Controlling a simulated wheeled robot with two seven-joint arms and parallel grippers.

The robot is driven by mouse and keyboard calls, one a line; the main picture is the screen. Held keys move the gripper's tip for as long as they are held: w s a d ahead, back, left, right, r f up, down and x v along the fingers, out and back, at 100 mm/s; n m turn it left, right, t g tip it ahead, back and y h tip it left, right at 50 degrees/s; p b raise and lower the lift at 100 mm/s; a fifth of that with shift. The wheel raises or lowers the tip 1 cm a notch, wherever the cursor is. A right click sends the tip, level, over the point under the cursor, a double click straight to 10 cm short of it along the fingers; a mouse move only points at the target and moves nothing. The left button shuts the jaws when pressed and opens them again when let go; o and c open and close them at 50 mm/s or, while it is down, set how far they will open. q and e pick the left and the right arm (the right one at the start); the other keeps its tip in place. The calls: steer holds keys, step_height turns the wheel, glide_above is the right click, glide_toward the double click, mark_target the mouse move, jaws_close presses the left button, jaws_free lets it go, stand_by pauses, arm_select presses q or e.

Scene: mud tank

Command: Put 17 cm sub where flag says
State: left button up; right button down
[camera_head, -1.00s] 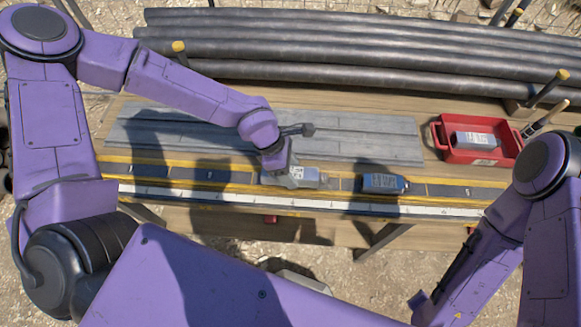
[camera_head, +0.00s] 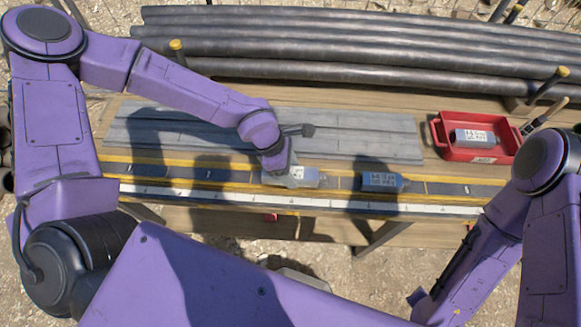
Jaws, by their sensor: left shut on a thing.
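My left gripper (camera_head: 286,178) points down at the yellow-edged strip and is shut on a grey sub (camera_head: 309,177) with a white label. The sub lies lengthwise at the strip, and the gripper hides part of it; I cannot tell whether it touches the strip. A second, blue-grey sub (camera_head: 381,181) with a label lies on the strip to its right. A third labelled sub (camera_head: 474,136) lies in the red tray (camera_head: 442,148) at the right. The label writing is too small to read, and I cannot make out a flag. My right gripper is out of view.
The strip (camera_head: 450,189) has dark segments between yellow lines, with a white ruler (camera_head: 240,199) along its front. A grey board (camera_head: 365,134) lies behind it. Several long black pipes (camera_head: 360,48) are stacked at the back. The strip's right part is clear.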

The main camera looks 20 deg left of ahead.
arm_select(q)
steer(key=shift+f, duration=0.2)
steer(key=o, duration=1.8)
steer(key=shift+o, duration=0.2)
step_height(320, 180, up, 7)
steer(key=p, duration=0.7)
steer(key=shift+r+p, duration=0.15)
steer(key=shift+p, duration=0.2)
steer(key=shift+f, duration=0.2)
